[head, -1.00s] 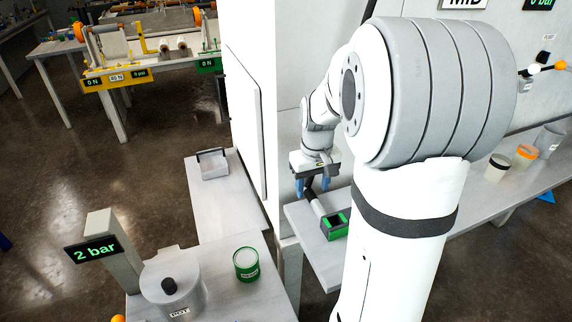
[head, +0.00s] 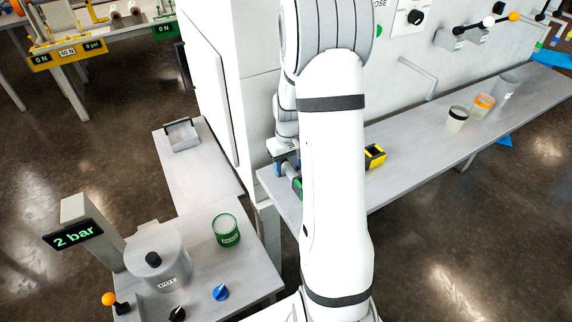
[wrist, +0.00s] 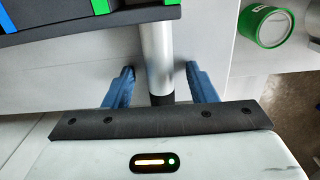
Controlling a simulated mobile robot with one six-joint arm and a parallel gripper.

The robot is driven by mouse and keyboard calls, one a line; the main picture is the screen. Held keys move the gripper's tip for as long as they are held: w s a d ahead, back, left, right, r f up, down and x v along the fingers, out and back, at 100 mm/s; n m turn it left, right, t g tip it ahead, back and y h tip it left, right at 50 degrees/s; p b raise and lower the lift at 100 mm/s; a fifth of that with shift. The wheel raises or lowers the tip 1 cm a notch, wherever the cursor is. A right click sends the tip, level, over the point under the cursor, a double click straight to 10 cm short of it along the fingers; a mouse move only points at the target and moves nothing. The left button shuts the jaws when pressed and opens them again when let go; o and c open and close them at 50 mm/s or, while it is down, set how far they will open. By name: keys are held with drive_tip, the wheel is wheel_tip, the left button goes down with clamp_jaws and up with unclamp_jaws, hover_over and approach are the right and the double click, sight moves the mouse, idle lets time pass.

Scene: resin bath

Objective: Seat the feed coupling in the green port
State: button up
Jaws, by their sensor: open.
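The feed coupling (wrist: 156,55) is a silver tube with a black end, lying between my gripper's blue fingers in the wrist view. My gripper (wrist: 158,72) is open, one finger on each side of the tube, apart from it. In the head view, my gripper (head: 285,162) is low over the bench, beside the tube (head: 291,175). The green port (head: 297,187) is mostly hidden by my arm. In the wrist view, a dark block with a green patch (wrist: 100,5) stands at the tube's far end. I cannot tell whether the tube is seated in it.
A yellow and black port block (head: 375,157) stands on the bench right of my arm. Several cups (head: 484,106) stand farther right. A green-banded tin (head: 226,230) and a lidded pot (head: 158,262) stand at the front left.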

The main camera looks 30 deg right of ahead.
drive_tip(key=shift+c, duration=0.4)
clamp_jaws()
